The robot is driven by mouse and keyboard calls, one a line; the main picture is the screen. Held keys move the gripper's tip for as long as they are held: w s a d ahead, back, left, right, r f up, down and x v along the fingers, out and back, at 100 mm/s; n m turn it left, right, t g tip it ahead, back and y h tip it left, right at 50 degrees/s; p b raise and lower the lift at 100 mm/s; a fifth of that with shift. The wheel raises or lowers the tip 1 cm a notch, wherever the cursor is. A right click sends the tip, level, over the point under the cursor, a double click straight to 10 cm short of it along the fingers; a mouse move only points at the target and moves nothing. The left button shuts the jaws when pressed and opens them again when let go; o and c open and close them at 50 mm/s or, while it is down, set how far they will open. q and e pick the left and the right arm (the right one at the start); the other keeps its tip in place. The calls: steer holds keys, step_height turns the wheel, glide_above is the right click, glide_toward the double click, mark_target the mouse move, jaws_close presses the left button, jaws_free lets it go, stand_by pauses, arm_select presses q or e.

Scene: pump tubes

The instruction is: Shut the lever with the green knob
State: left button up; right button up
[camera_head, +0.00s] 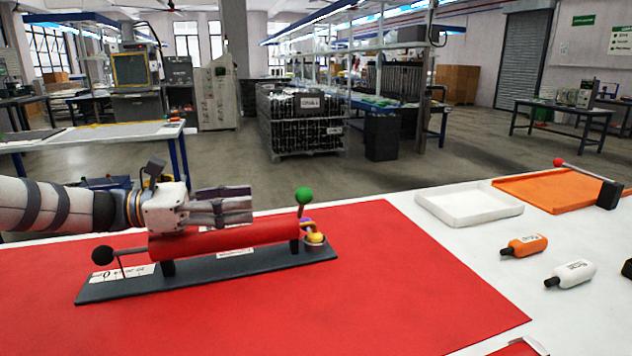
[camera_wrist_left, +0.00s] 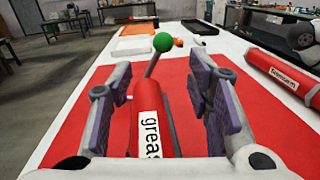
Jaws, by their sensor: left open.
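The green knob (camera_head: 303,196) tops a short lever standing up at the right end of a red pump tube (camera_head: 270,235) in the head view. The tube is mounted on a dark base plate (camera_head: 205,276). In the left wrist view the green knob (camera_wrist_left: 163,42) shows ahead, with its grey lever leaning slightly. My left gripper (camera_head: 248,206) is open above the tube, its fingers pointing right, short of the knob. In the wrist view the purple-padded fingers (camera_wrist_left: 160,75) stand on either side of the tube and lever, apart from the knob. My right gripper is not seen.
A black knob (camera_head: 103,256) sits at the tube's left end, and a yellow part (camera_head: 315,238) lies below the green knob. A white tray (camera_head: 468,206), an orange tray (camera_head: 555,191), an orange bottle (camera_head: 527,245) and a white bottle (camera_head: 572,274) are rightward. Another red tube (camera_wrist_left: 284,72) lies right.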

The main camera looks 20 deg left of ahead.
mark_target(304, 192)
arm_select(q)
steer(key=x, duration=1.1)
steer(key=shift+s+d, duration=0.15)
steer(key=shift+d, duration=0.25)
jaws_close()
